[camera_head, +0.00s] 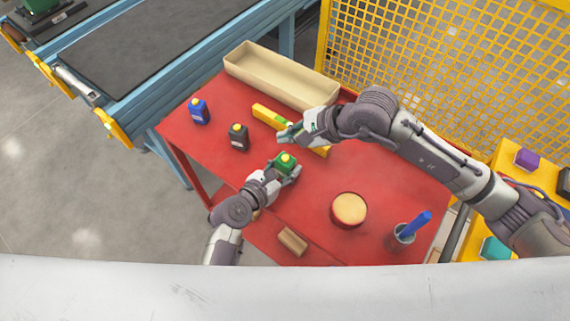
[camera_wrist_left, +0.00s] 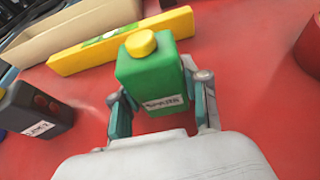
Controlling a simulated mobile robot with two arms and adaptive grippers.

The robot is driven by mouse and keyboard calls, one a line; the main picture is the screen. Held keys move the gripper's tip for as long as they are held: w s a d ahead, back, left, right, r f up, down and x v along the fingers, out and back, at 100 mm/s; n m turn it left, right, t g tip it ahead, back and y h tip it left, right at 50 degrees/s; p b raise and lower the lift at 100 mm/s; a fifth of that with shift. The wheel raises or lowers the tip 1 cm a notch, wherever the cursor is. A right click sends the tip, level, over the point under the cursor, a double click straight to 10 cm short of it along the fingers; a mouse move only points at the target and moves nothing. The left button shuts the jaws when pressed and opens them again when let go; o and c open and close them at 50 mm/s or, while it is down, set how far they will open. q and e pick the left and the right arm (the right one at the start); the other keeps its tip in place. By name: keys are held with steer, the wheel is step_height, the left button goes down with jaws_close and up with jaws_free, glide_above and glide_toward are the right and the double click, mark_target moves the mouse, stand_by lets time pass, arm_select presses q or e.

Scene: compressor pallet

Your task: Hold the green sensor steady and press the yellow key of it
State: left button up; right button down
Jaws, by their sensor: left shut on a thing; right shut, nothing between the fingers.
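The green sensor (camera_head: 284,166) is a green box with a round yellow key (camera_head: 286,158) on top. It stands upright near the middle of the red table. My left gripper (camera_head: 286,171) is shut on it, one finger on each side. In the left wrist view the green sensor (camera_wrist_left: 153,80) shows a white label on its near face, and the yellow key (camera_wrist_left: 141,43) is uncovered. My right gripper (camera_head: 284,135) is shut and empty. In the head view it appears just above the sensor, apart from the key.
On the red table (camera_head: 300,205) are a blue sensor (camera_head: 199,112), a black sensor (camera_head: 239,137), a yellow level (camera_head: 268,116), a beige tray (camera_head: 270,83), a round tan-topped object (camera_head: 348,209), a brown block (camera_head: 292,241) and a cup (camera_head: 403,235) with a blue item. A yellow mesh fence (camera_head: 440,60) stands behind.

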arm_select(q)
steer(key=o, duration=1.3)
steer(key=v, duration=1.2)
